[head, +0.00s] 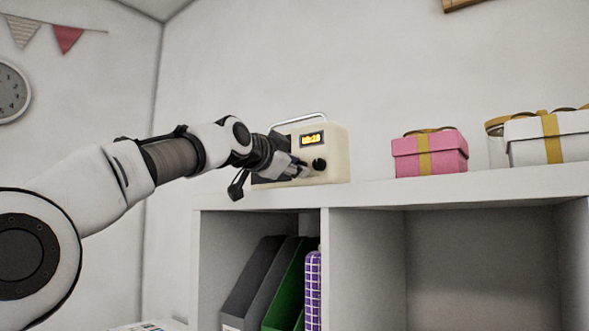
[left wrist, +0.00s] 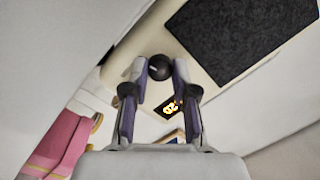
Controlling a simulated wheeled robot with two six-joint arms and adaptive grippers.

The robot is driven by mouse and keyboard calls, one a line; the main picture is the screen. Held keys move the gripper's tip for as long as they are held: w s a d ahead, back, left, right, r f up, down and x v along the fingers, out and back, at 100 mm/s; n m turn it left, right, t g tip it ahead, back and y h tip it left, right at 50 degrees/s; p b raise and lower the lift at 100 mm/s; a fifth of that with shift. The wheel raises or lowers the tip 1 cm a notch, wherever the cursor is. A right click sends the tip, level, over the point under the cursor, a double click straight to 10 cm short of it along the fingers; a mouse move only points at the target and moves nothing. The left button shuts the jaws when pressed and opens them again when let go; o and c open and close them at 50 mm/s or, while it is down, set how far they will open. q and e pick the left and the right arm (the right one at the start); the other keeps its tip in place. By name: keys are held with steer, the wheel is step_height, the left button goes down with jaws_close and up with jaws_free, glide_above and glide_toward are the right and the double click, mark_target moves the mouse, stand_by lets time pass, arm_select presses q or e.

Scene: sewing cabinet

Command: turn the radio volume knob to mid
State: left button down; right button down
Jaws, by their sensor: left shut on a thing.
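The cream radio (head: 338,150) stands upright on top of the white shelf unit, with a lit orange display and a metal carry handle. Its black round volume knob (head: 319,164) is on the front face below the display. My left gripper (head: 308,169) is at the radio's front, covering part of the face. In the left wrist view the knob (left wrist: 159,68) sits between the two fingertips of my left gripper (left wrist: 158,72), which are shut on it. A small pale mark shows on the knob's left part. The radio's dark speaker grille (left wrist: 240,40) also shows there. My right gripper is out of view.
A pink gift box (head: 430,155) and a white gift box (head: 550,138) stand to the right on the shelf top (head: 375,188), with clear room between radio and pink box. Grey, green and purple binders (head: 285,285) stand in the compartment below.

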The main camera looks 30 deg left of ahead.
arm_select(q)
steer(key=shift+f+m, duration=0.1)
steer(key=shift+m, duration=0.8)
steer(key=c, duration=0.9)
jaws_free()
steer(key=shift+w, duration=0.1)
